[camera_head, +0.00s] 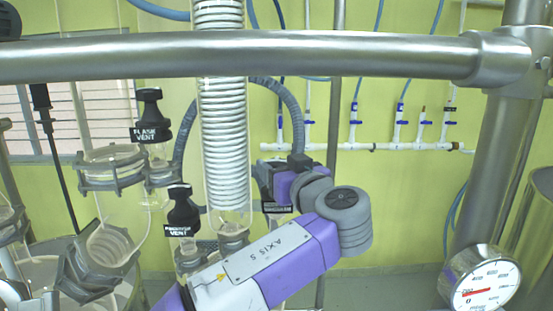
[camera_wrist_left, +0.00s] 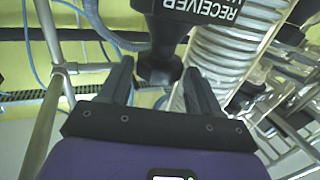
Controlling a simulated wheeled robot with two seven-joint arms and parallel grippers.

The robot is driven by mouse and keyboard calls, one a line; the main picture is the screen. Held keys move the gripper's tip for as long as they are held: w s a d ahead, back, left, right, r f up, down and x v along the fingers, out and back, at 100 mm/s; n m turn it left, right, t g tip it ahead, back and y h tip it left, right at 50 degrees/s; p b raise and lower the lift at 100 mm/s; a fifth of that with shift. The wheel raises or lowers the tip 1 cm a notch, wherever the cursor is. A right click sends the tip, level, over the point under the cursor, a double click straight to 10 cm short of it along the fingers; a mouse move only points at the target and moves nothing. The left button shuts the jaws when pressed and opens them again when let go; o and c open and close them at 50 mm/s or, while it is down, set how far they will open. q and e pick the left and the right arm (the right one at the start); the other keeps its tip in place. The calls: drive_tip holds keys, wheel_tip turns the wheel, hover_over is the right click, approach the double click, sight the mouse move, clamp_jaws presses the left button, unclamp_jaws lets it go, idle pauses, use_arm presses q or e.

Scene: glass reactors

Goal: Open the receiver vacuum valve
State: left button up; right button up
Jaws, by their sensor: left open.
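The receiver vacuum valve shows in the left wrist view as a black knob (camera_wrist_left: 160,66) with a black label reading RECEIVER (camera_wrist_left: 203,10), upside down in that picture. My left gripper (camera_wrist_left: 157,72) is open, with one finger to each side of the knob's end in that view. I cannot tell whether either finger touches it. In the head view my left gripper (camera_head: 266,183) is beside the coiled glass column, and its wrist and arm hide most of the valve. My right gripper is not in view.
A steel bar (camera_head: 240,55) crosses in front. A pressure gauge (camera_head: 484,285) is at lower right. White piping (camera_head: 350,146) runs along the back wall.

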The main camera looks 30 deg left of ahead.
sight(273, 158)
use_arm(q)
drive_tip(key=x, duration=0.4)
drive_tip(key=shift+w+a+f+p, duration=0.1)
drive_tip(key=shift+w+p, duration=0.1)
drive_tip(key=shift+p, duration=0.2)
drive_tip(key=c, duration=0.7)
drive_tip(key=m+t+h+b, duration=0.1)
drive_tip(key=b, duration=0.1)
drive_tip(key=m+t+h+b, duration=0.1)
drive_tip(key=b, duration=0.1)
drive_tip(key=shift+w+f+t, duration=0.1)
drive_tip(key=shift+f+t, duration=0.15)
drive_tip(key=shift+t, duration=0.05)
drive_tip(key=shift+m+t+h+b, duration=0.3)
drive_tip(key=shift+m+h, duration=0.1)
drive_tip(key=shift+h, duration=0.1)
drive_tip(key=shift+w+d+r+m+t+h+b, duration=0.2)
drive_tip(key=shift+d+m+t+h+b, duration=0.1)
drive_tip(key=shift+m+t+h, duration=0.4)
